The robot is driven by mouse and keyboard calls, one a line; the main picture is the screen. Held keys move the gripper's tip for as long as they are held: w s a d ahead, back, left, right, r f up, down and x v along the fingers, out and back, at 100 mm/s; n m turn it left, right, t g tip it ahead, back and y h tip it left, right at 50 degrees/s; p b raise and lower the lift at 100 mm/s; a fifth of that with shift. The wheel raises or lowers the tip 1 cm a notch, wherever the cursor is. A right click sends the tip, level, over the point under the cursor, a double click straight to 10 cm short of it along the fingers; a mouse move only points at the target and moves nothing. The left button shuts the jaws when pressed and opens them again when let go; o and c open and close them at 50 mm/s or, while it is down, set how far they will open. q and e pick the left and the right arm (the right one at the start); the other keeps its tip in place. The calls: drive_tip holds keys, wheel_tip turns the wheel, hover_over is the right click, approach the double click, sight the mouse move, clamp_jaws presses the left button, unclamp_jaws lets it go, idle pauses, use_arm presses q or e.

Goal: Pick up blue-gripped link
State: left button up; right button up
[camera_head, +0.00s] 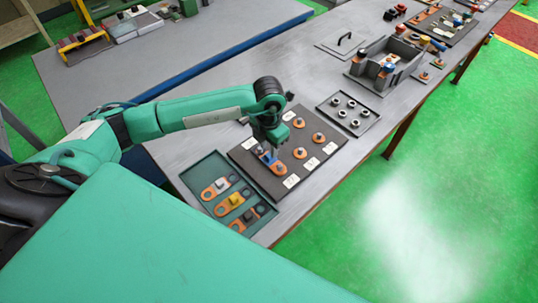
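The blue-gripped link (266,157) shows as a small blue grip at the left part of a dark board (256,176), partly hidden by my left gripper. My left gripper (271,151) points down right at this blue grip, its arm reaching in from the left. The fingers are too small and overlapped to tell whether they are open or shut, or whether they touch the grip. My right gripper is not in view.
The board also carries orange round parts and white labels. A dark plate (340,124) with several rings lies to the right. A grey fixture (405,60) stands farther back.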

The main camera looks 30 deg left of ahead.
sight(269, 154)
use_arm(q)
drive_tip(key=shift+f+p, duration=0.45)
drive_tip(key=shift+f, duration=1.25)
clamp_jaws()
drive_tip(key=shift+r, duration=0.15)
